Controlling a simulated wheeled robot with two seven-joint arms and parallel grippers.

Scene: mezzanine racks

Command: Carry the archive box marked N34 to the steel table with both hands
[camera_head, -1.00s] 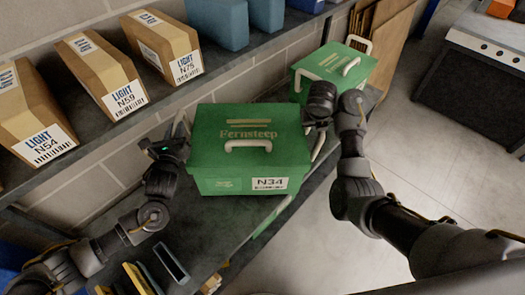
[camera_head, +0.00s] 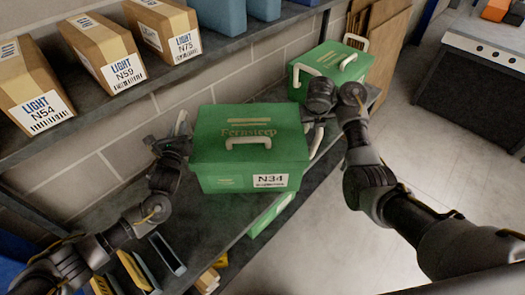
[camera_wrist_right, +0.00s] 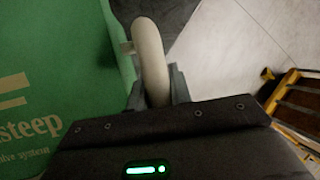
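The green archive box marked N34 (camera_head: 240,184) stands upright on the lower shelf, with a pale handle on its lid and pale handles at its sides. My left gripper (camera_head: 182,128) is at its left side handle; whether the fingers are closed on it is too small to tell. My right gripper (camera_head: 318,121) is at the right side handle. In the right wrist view, the fingers of this gripper (camera_wrist_right: 158,92) sit close on both sides of the pale handle (camera_wrist_right: 149,50) and look shut on it. The steel table (camera_head: 485,48) is probably the metal-topped unit at the upper right.
A second green box (camera_head: 332,66) stands behind on the same shelf (camera_head: 215,222), close to my right gripper. The upper shelf (camera_head: 98,108) holds cartons N54, N59 (camera_head: 105,55) and N75, and blue bins (camera_head: 220,15). Open floor (camera_head: 440,140) lies to the right.

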